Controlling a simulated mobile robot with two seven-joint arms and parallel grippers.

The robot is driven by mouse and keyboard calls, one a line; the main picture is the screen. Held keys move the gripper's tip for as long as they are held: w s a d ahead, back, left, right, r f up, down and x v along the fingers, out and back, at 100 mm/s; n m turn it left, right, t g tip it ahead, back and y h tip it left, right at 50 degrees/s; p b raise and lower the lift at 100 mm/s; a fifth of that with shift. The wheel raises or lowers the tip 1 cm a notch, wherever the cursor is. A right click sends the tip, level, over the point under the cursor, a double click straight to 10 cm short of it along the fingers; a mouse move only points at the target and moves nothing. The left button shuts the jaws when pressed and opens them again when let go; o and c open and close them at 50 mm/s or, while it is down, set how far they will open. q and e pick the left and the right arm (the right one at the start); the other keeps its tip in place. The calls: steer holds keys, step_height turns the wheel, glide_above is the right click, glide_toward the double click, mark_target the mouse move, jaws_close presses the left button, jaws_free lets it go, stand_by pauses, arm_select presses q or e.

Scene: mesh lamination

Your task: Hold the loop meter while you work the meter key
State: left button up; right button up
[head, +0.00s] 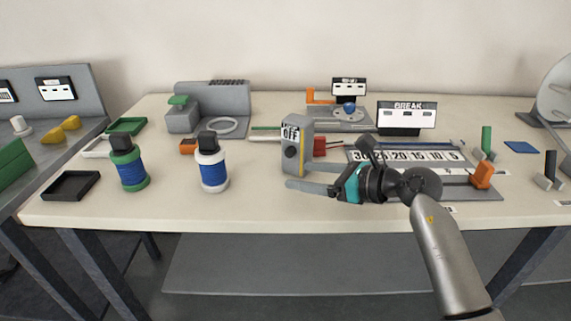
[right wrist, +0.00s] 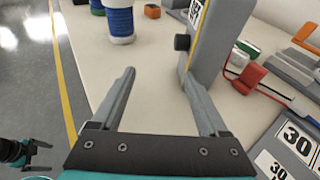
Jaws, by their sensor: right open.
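The loop meter (head: 297,146) is a grey upright box with a yellow edge stripe and a label reading OFF. It stands on the table, and also shows in the right wrist view (right wrist: 211,45). A black knob, seemingly the meter key (right wrist: 182,42), sticks out of its face. My right gripper (head: 312,178) is open and empty, low at the meter's near side. In the right wrist view its right fingertip is close to the meter's lower part; I cannot tell whether they touch.
Blue-and-white spool (head: 213,170) and blue-and-green spool (head: 129,168) stand left of the meter. A numbered board (head: 470,190) lies right, partly behind my right arm. A red piece (head: 320,145) sits close behind the meter. The table front between spools and meter is clear.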

mark_target(290, 174)
arm_select(q)
steer(key=shift+w+d+r+b, duration=0.3)
steer(key=shift+w+d+r, duration=0.1)
steer(key=shift+r, duration=0.25)
steer(key=shift+w+d+r+b, duration=0.3)
steer(key=shift+w+r, duration=0.1)
steer(key=shift+r, duration=0.25)
arm_select(e)
steer(key=shift+x, duration=2.25)
steer(key=shift+c, duration=0.3)
jaws_close()
steer(key=shift+o, duration=2.1)
jaws_free()
